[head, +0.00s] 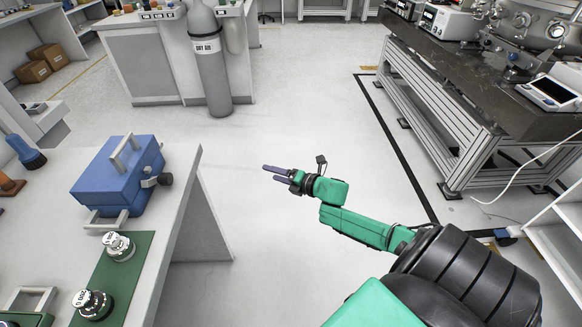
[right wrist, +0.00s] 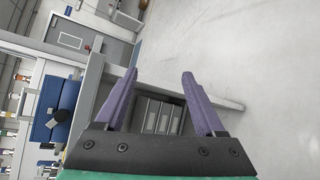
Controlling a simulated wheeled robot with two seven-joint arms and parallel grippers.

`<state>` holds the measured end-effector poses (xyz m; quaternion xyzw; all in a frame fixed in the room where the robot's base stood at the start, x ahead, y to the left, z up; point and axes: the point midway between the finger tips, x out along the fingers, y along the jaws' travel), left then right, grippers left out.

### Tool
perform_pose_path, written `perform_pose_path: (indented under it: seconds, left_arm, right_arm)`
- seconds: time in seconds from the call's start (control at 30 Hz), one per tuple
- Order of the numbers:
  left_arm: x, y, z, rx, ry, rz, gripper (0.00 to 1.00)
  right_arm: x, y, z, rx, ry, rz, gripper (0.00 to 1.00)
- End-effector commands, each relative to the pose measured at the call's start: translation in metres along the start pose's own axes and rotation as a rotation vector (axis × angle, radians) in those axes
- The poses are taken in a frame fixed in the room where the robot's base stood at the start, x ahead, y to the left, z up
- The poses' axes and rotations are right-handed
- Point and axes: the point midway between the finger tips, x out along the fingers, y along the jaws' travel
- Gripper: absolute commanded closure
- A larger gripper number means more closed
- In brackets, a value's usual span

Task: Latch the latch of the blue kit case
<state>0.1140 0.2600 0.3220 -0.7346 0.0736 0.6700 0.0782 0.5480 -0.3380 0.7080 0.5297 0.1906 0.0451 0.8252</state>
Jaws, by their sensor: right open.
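The blue kit case (head: 118,176) stands closed on the white bench at the left in the head view, with a light handle on its lid. A dark latch knob (head: 164,179) sticks out from its right side. The case also shows at the left of the right wrist view (right wrist: 48,108), with the dark latch (right wrist: 69,94) on it. My right gripper (head: 272,174) is open and empty, out over the floor to the right of the bench and clear of the case. Its two purple fingers (right wrist: 160,90) stand apart in the right wrist view. My left gripper is not visible.
A green mat (head: 125,262) with metal gauge parts lies on the bench in front of the case. The bench's right edge (head: 172,240) lies between the case and my right gripper. A grey gas cylinder (head: 210,70) stands behind. Open floor surrounds my gripper.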

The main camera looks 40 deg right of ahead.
Motion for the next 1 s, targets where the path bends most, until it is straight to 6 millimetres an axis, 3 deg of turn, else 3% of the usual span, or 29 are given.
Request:
perform_pose_path:
  seconds: [0.03,0.2,0.4,0.9,1.0]
  left_arm:
    - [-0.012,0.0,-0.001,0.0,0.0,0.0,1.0]
    - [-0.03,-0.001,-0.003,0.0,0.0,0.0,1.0]
    - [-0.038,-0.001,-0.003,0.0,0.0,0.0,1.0]
    - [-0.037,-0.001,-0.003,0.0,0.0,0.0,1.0]
    - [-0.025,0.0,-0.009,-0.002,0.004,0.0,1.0]
  right_arm:
    - [-0.005,-0.007,0.0,0.063,-0.013,-0.035,0.29]
    - [-0.019,-0.046,-0.007,0.272,-0.061,-0.149,0.29]
    - [-0.03,-0.074,-0.017,0.412,-0.099,-0.223,0.29]
    - [-0.031,-0.078,-0.018,0.424,-0.103,-0.23,0.29]
    - [-0.026,-0.071,-0.018,0.37,-0.092,-0.187,0.29]
